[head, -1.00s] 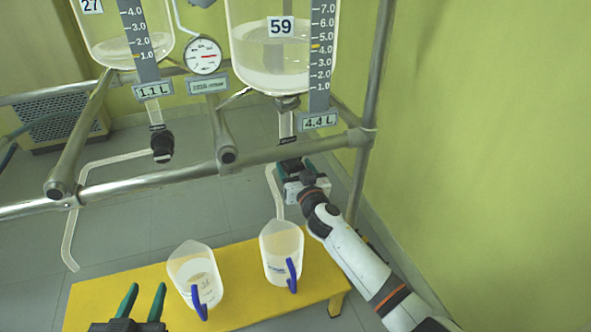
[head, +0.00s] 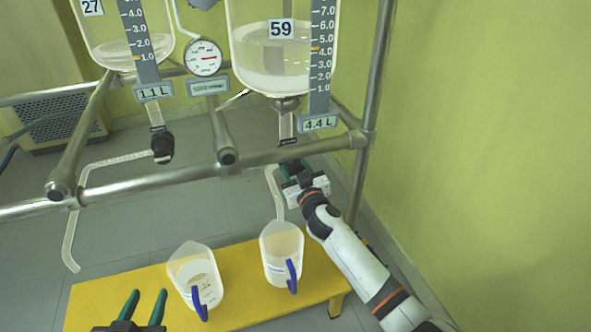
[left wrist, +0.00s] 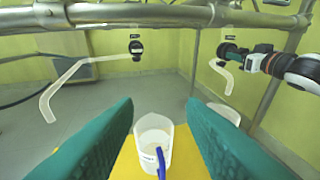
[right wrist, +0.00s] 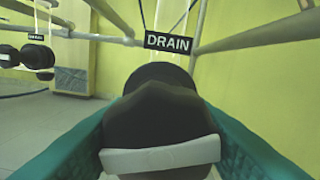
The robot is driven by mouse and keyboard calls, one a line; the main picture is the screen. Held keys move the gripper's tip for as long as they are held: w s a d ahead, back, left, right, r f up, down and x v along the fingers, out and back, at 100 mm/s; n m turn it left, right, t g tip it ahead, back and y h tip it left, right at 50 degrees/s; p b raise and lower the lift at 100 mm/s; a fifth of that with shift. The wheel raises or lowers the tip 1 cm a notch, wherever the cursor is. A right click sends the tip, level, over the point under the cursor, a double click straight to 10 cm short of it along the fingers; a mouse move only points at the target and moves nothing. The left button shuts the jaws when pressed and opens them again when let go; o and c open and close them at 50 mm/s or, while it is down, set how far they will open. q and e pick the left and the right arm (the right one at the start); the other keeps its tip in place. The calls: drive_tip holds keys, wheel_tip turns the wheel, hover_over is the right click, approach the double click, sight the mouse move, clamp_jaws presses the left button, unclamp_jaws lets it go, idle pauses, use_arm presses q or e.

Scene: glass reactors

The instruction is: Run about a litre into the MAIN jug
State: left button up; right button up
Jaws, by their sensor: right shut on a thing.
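My right gripper (head: 292,170) is shut on the black valve handle (right wrist: 160,110) below glass vessel 59 (head: 265,60); a DRAIN tag (right wrist: 168,42) hangs behind it. That vessel holds clear liquid and its plate (head: 320,123) reads 4.4 L. Its bent outlet tube (head: 276,195) ends above the right clear jug (head: 282,250), which has a blue handle and a small blue label. A second clear jug (head: 194,272) with a blue handle stands to its left. Both jug labels are too small to read. My left gripper (head: 146,298) is open and empty, left of the left jug.
Both jugs stand on a yellow bench (head: 120,290). Vessel 27 (head: 118,45) at the left reads 1.1 L, with its own black valve (head: 162,148) and long outlet tube (head: 72,235). A steel pipe frame (head: 185,178) crosses above the bench. A gauge (head: 204,57) sits between the vessels.

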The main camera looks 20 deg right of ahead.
drive_tip(key=n, duration=0.2)
drive_tip(key=shift+n, duration=0.4)
drive_tip(key=shift+n+p, duration=0.3)
drive_tip(key=shift+n, duration=0.6)
drive_tip(key=n, duration=0.6)
drive_tip(key=shift+d+p, duration=0.1)
drive_tip(key=shift+p, duration=0.25)
drive_tip(key=n, duration=0.3)
use_arm(q)
drive_tip(key=s+a+f+g+y+p, duration=0.1)
drive_tip(key=s+a+f+g+y, duration=0.1)
drive_tip(key=s+f+g, duration=0.4)
drive_tip(key=shift+s+a+f, duration=0.15)
drive_tip(key=shift+a+f, duration=0.25)
drive_tip(key=shift+f, duration=0.2)
use_arm(e)
drive_tip(key=n, duration=0.5)
use_arm(q)
drive_tip(key=shift+s+f, duration=0.1)
use_arm(e)
drive_tip(key=shift+n, duration=0.4)
drive_tip(key=o, duration=1)
drive_tip(key=shift+r, duration=0.1)
drive_tip(key=shift+s, duration=0.1)
